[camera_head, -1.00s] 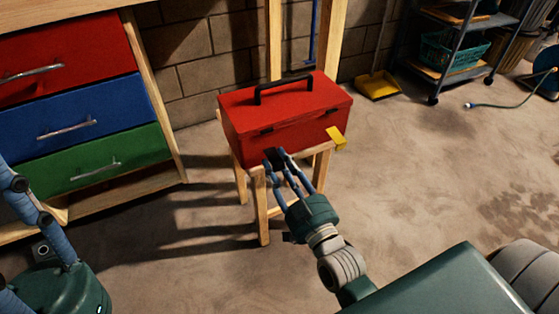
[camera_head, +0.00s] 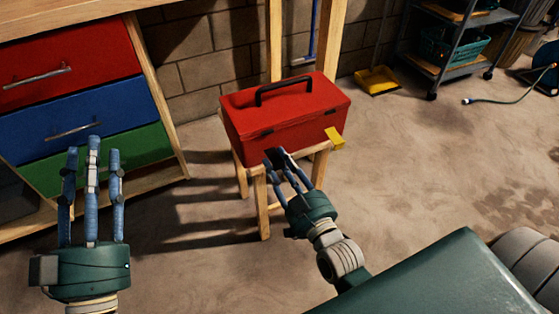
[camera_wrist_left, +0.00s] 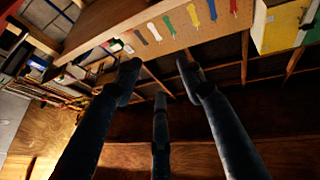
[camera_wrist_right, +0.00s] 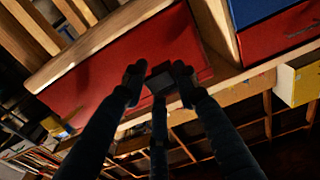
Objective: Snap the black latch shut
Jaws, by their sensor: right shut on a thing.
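A red toolbox (camera_head: 285,100) with a black handle (camera_head: 285,86) sits on a wooden stool (camera_head: 265,210), its lid down. My right gripper (camera_head: 278,160) is at the lower left of the box's front. In the right wrist view its fingers are closed around a small black piece, which looks like the black latch (camera_wrist_right: 160,82), against the red face (camera_wrist_right: 110,75). In the head view the fingers partly hide it, so I cannot tell its exact angle. My left gripper (camera_head: 92,155) is open and empty, fingers up, away from the toolbox.
A yellow tab (camera_head: 335,137) sticks out at the toolbox's front right. A workbench with red, blue (camera_head: 75,118) and green drawers stands at the left. A yellow dustpan (camera_head: 377,80) and a cart (camera_head: 440,70) stand behind right.

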